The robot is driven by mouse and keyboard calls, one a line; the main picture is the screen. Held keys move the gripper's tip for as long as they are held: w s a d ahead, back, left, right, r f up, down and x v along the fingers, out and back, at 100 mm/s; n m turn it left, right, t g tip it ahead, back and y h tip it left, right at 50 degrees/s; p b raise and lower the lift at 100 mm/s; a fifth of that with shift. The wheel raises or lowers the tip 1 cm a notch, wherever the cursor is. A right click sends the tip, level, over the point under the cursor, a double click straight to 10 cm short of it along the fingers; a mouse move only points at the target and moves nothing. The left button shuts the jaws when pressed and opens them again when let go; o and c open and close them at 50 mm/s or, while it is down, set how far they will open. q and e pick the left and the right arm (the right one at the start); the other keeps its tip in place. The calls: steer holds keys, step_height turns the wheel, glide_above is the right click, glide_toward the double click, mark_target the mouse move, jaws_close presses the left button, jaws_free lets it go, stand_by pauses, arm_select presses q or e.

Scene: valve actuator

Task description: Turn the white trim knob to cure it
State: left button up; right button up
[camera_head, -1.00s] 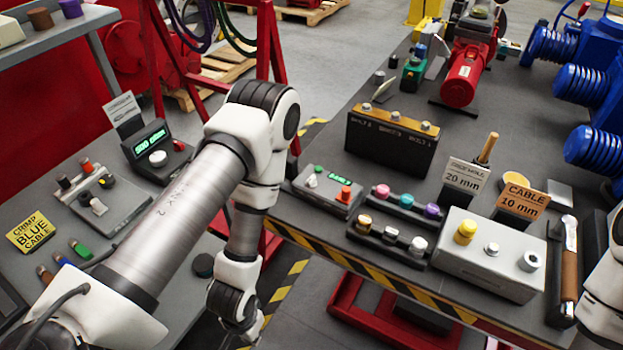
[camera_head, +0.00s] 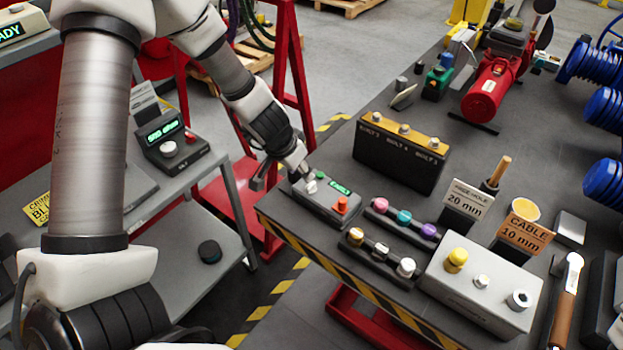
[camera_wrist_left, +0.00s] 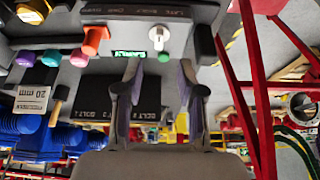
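A grey control box (camera_head: 322,207) sits at the near left corner of the dark bench. On it are a white knob (camera_head: 311,186), a green button, a small green-lit display (camera_head: 340,188) and an orange knob (camera_head: 340,205). My left gripper (camera_head: 283,174) is at the box's left end, close to the white knob. In the left wrist view the two fingers (camera_wrist_left: 160,85) are spread with nothing between them. The white knob (camera_wrist_left: 157,36) lies beyond their tips, with the green button (camera_wrist_left: 163,57) beside it. I cannot tell whether a finger touches the box. My right gripper is out of view.
Another device with a white knob (camera_head: 168,149) and green display stands on the left grey table. Beside the box are racks of coloured knobs (camera_head: 404,216), a black block with a tan top (camera_head: 400,150), and a light box (camera_head: 480,290). A red frame (camera_head: 285,80) stands behind my left arm.

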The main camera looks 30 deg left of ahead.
mark_target(310, 185)
arm_select(q)
steer(key=b+x, duration=0.4)
steer(key=x, duration=0.4)
steer(key=shift+w+d+b, duration=0.15)
steer(key=shift+b, duration=0.15)
steer(key=shift+s+r, duration=0.15)
steer(key=shift+s, duration=0.05)
jaws_close()
